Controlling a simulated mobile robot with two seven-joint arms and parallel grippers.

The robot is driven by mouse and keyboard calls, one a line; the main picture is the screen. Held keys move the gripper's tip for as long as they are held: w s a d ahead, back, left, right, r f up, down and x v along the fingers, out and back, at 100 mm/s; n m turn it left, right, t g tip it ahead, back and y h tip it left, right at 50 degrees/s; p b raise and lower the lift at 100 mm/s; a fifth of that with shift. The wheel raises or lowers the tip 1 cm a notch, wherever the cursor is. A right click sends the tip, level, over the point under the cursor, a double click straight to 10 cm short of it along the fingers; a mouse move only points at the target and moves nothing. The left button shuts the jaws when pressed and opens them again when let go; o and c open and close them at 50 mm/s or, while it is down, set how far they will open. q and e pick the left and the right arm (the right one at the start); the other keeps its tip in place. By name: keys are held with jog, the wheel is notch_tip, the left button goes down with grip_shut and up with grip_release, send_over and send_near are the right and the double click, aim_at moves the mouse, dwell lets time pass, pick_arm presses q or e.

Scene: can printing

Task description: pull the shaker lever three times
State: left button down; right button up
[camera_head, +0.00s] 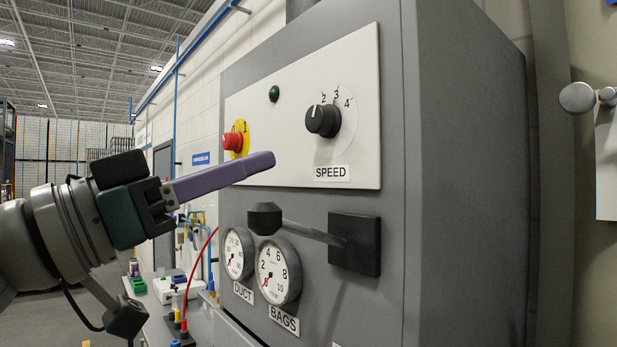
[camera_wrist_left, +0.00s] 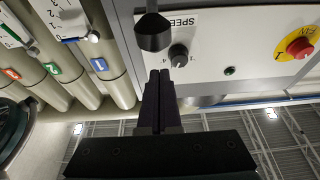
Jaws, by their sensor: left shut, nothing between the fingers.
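The shaker lever has a black knob (camera_head: 265,218) on a grey rod that runs to a black block on the grey cabinet. The rod lies nearly level, with the knob at the left. In the left wrist view the black knob (camera_wrist_left: 153,32) shows at the top, just beyond the fingertips. My left gripper (camera_head: 270,160) has long purple fingers, shut and empty. Its tips are above the lever knob in the head view, in front of the white panel, with a gap between them and the knob. In the left wrist view the closed fingers (camera_wrist_left: 158,76) point toward the cabinet. My right gripper is not in view.
The white panel (camera_head: 365,80) carries a SPEED dial (camera_head: 322,121), a red button (camera_head: 233,141) and a green lamp (camera_head: 274,93). Two gauges, DUCT (camera_head: 237,254) and BAGS (camera_head: 278,272), sit below the lever. Numbered pipes (camera_wrist_left: 95,75) stand at the left in the wrist view.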

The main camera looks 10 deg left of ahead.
pick_arm(q)
jog(key=shift+f, duration=1.3)
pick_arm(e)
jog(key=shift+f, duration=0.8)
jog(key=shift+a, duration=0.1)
pick_arm(q)
jog(key=shift+b, duration=0.35)
